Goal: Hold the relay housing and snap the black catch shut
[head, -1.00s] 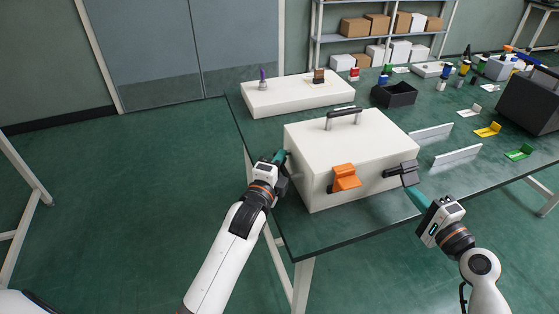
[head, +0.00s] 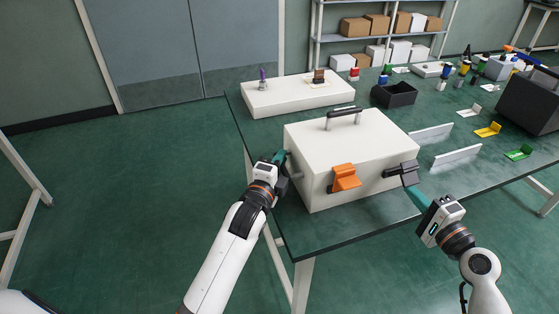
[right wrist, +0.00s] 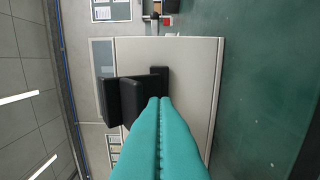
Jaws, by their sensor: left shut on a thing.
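The relay housing (head: 350,150) is a large white box with a dark carrying handle on its lid, standing at the table's near left corner. The black catch (head: 409,171) is on its front face at the right; its flap appears to stand out from the wall. The catch also shows in the right wrist view (right wrist: 130,98). My left gripper (head: 281,158) is shut on the housing's left side, where a small grey bar shows; the exact grip is partly hidden. My right gripper (head: 409,190) has its teal fingers together, tips just below the black catch; contact is unclear.
An orange catch (head: 345,178) sits at the left of the same front face. A black open bin (head: 394,95) and a white block (head: 297,94) stand behind. The table's front edge is close below the housing.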

